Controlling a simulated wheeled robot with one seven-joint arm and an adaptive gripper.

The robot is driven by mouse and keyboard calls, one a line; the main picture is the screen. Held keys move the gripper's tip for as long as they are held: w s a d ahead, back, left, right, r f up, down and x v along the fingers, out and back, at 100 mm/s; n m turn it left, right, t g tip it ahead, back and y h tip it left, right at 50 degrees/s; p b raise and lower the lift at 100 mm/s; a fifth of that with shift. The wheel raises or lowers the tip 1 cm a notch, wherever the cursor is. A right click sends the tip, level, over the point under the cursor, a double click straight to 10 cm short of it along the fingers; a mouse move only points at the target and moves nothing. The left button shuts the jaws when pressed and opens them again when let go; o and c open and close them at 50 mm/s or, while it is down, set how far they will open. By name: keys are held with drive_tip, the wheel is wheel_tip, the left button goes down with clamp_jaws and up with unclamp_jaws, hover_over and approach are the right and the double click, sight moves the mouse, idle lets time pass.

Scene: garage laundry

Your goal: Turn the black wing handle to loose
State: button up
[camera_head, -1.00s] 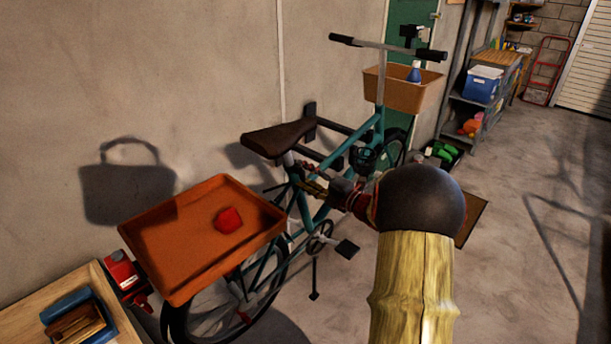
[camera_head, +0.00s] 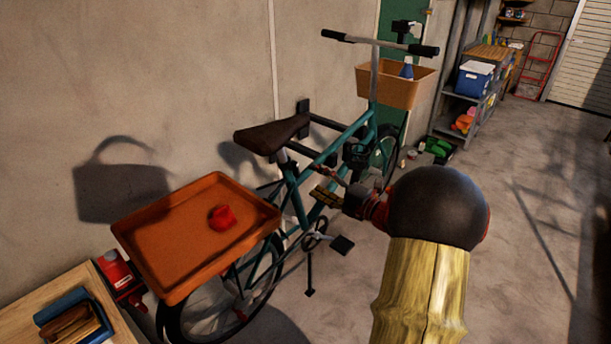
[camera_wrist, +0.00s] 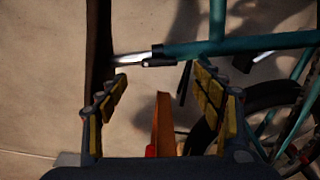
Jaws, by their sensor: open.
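The teal bicycle (camera_head: 300,200) stands along the wall with a dark saddle (camera_head: 272,135). In the wrist view the silver seat post (camera_wrist: 130,60) runs from the saddle (camera_wrist: 98,50) into the teal frame (camera_wrist: 240,46). A small black clamp with a short lever (camera_wrist: 158,60) sits at that joint; I cannot tell for sure whether it is the wing handle. My gripper (camera_head: 326,188) is right of the seat post in the head view. In the wrist view my gripper (camera_wrist: 163,84) is open and empty, its yellow-padded fingers apart, with the clamp beyond the fingertips.
An orange tray (camera_head: 150,235) holding a red item (camera_head: 222,217) sits over the rear wheel. A tan basket (camera_head: 385,88) with a blue bottle (camera_head: 407,68) is at the front. A wooden bench (camera_head: 25,322) stands at lower left. The floor right of the bicycle is mostly open.

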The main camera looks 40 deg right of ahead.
drive_tip(key=shift+s+d, duration=0.15)
drive_tip(key=shift+s, duration=2.05)
